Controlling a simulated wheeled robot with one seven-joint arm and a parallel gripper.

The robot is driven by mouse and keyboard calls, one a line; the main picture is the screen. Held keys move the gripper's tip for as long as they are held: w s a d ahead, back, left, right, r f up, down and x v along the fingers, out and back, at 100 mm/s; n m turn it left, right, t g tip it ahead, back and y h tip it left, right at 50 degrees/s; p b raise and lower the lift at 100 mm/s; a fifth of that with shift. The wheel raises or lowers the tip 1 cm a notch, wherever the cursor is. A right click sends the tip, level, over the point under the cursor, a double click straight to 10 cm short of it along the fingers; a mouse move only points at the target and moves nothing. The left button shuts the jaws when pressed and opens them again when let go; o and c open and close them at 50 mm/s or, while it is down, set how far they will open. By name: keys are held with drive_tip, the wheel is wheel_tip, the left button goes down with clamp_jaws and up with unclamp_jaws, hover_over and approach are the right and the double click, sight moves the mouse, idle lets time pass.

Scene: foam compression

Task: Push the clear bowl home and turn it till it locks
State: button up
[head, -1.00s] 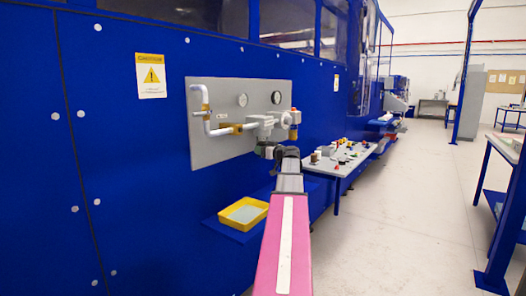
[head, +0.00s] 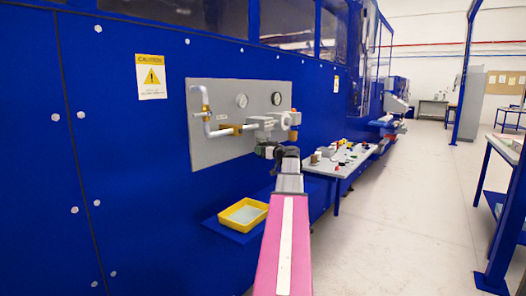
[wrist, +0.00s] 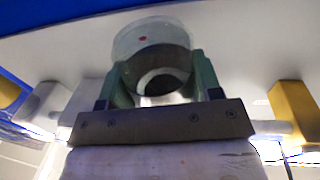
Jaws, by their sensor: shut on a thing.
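The clear bowl (wrist: 150,38) shows in the wrist view as a see-through cup with a small red spot inside. My gripper (wrist: 160,88) has its two green fingers on either side of the bowl and is shut on it. In the head view my gripper (head: 272,152) is at the underside of the grey filter and regulator unit (head: 265,124) on the wall panel. The bowl is too small and hidden there to make out. Whether the bowl is seated or locked cannot be told.
A grey panel (head: 215,152) on the blue machine wall carries pipes, brass fittings and two gauges. A yellow tray (head: 226,220) sits on a low blue shelf below. A table (head: 325,168) with several small parts stands to the right.

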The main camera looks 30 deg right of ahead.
drive_tip(key=y, duration=0.1)
drive_tip(key=n+y, duration=0.1)
drive_tip(key=n+g+y, duration=0.1)
drive_tip(key=shift+w+d, duration=0.2)
drive_tip(key=shift+d, duration=0.05)
drive_tip(key=n+g+y, duration=0.4)
drive_tip(key=y, duration=0.1)
drive_tip(key=shift+w+n+y, duration=0.1)
drive_tip(key=shift+n+y, duration=0.2)
drive_tip(key=shift+y, duration=0.1)
drive_tip(key=shift+s+a, duration=0.2)
drive_tip(key=shift+w+d+g, duration=0.1)
drive_tip(key=shift+g, duration=0.3)
drive_tip(key=shift+n+g+y, duration=0.4)
drive_tip(key=shift+n+y, duration=0.1)
drive_tip(key=o, duration=1.3)
drive_tip(key=shift+c, duration=0.2)
